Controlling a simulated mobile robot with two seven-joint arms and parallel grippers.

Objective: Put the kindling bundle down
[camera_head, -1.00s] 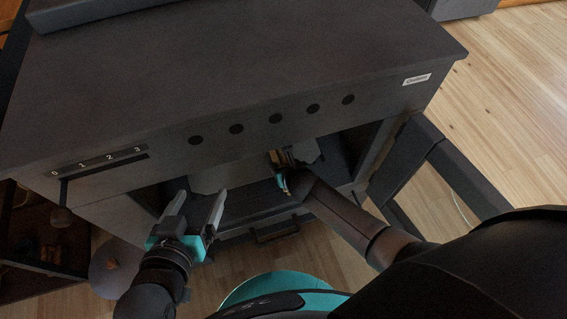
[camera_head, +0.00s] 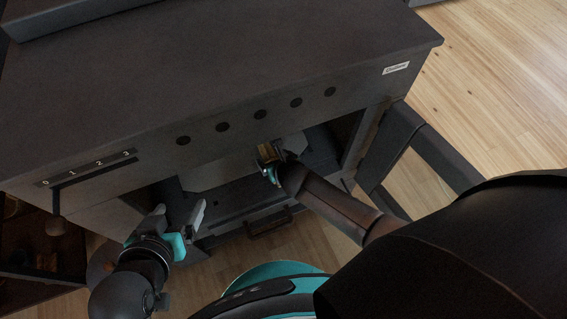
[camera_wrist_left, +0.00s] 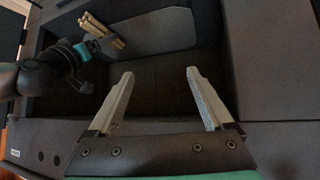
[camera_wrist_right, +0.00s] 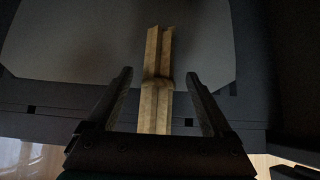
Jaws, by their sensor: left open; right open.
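The kindling bundle (camera_wrist_right: 157,85) is several pale sticks tied round the middle. In the right wrist view it lies between the spread fingers of my right gripper (camera_wrist_right: 158,74), with dark gaps on both sides. The head view shows the bundle (camera_head: 265,152) and my right gripper (camera_head: 272,164) at the stove's firebox opening. In the left wrist view the bundle (camera_wrist_left: 103,34) shows at the edge of a grey rounded plate (camera_wrist_left: 155,32); I cannot tell whether it rests on it. My left gripper (camera_head: 180,207) is open and empty in front of the opening's left part.
The dark stove (camera_head: 230,70) has a broad overhanging top above the opening. Its framed door (camera_head: 435,155) stands open on the right, near my right arm. A handle (camera_head: 268,222) sits below the opening. A slider scale (camera_head: 90,168) is at the front left. Wooden floor is free at right.

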